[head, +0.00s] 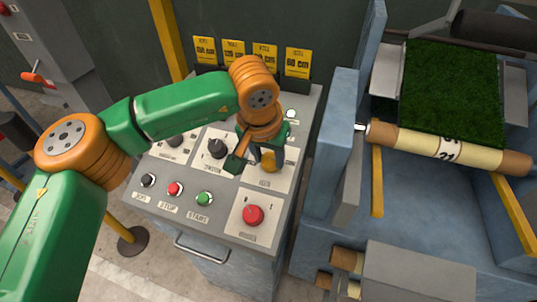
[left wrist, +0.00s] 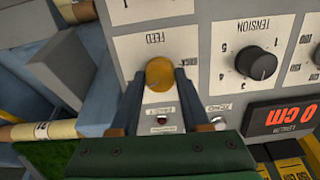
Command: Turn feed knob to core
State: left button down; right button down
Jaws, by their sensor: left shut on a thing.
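The feed knob (head: 268,163) is a yellow-orange knob on a white plate marked FEED, on the sloped top of a grey control console. In the left wrist view the feed knob (left wrist: 159,74) sits between the two dark fingertips, with the FEED lettering upside down beyond it. My left gripper (head: 257,155) reaches down to the console and is shut on the knob; its fingers also show in the left wrist view (left wrist: 160,80). The position marks around the knob are too small or covered to read. My right gripper is not in view.
Close by are a black tension knob (head: 217,148), a red stop button (head: 174,188), a green start button (head: 204,198) and a large red knob (head: 253,215). A display (left wrist: 285,118) reads 0 cm. A blue machine with a cardboard core (head: 450,148) and turf (head: 452,95) stands right.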

pick_arm(q)
jog(key=shift+s+f, duration=0.1)
jog(key=shift+f, duration=0.05)
jog(key=shift+c, duration=1.9)
grip_release()
jog(key=b+v, duration=0.1)
jog(key=v, duration=0.6)
